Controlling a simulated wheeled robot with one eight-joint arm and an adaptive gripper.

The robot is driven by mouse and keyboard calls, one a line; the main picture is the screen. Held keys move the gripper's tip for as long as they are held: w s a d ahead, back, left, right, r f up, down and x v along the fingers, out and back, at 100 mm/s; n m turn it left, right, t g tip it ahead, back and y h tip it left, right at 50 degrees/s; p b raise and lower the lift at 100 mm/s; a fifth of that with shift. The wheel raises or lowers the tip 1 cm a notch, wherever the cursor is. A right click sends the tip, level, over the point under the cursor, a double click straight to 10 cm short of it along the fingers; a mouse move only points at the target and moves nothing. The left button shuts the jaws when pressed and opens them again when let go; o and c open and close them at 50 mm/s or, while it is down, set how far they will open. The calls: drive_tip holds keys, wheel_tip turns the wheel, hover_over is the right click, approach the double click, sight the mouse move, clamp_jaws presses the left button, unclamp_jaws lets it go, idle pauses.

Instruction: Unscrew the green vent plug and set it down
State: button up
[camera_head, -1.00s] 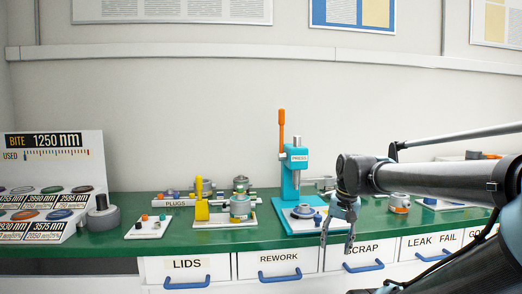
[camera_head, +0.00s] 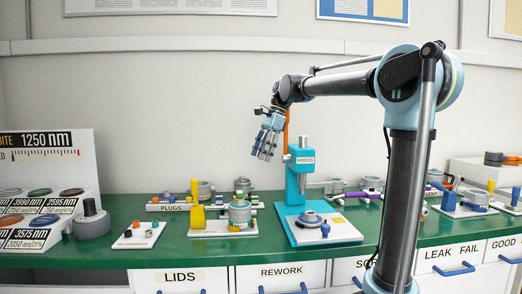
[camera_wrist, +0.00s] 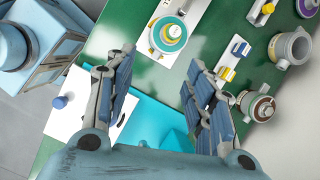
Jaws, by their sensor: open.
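My gripper (camera_head: 263,152) is open and empty, raised above the bench beside the top of the teal press. Its two spread fingers also show in the wrist view (camera_wrist: 160,100). A grey round housing (camera_head: 240,212) stands on a white plate (camera_head: 224,230) beside a yellow upright piece, below and left of my gripper. In the wrist view a round part with teal, white and yellow rings (camera_wrist: 170,32) sits on a white plate beyond the fingers. I cannot clearly make out the green vent plug in either view.
The teal press (camera_head: 300,180) stands just right of my gripper, with a white plate and blue knob at its foot. A small tray of plugs (camera_head: 138,235) lies at left, near a lens display. Labelled drawers (camera_head: 180,276) line the bench front. Several grey housings stand farther back.

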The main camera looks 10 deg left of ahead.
drive_tip(key=w+a+r, duration=0.1)
drive_tip(key=w+a, duration=0.1)
drive_tip(key=a, duration=0.1)
approach(240, 197)
drive_tip(key=shift+m, duration=0.4)
drive_tip(key=x, duration=0.2)
drive_tip(key=w+x, duration=0.1)
drive_tip(key=x, duration=0.2)
drive_tip(key=a+x, duration=0.1)
drive_tip(key=x, duration=0.1)
drive_tip(key=shift+w+a+f, duration=0.1)
drive_tip(key=shift+w+f, duration=0.05)
drive_tip(key=shift+c, duration=0.5)
drive_tip(key=c, duration=1)
drive_tip(key=shift+n+g, duration=0.5)
drive_tip(key=shift+n, duration=0.4)
drive_tip(key=shift+c, duration=0.2)
drive_tip(key=shift+w+n+h, duration=0.1)
drive_tip(key=shift+n+h, duration=0.3)
drive_tip(key=shift+n, duration=0.5)
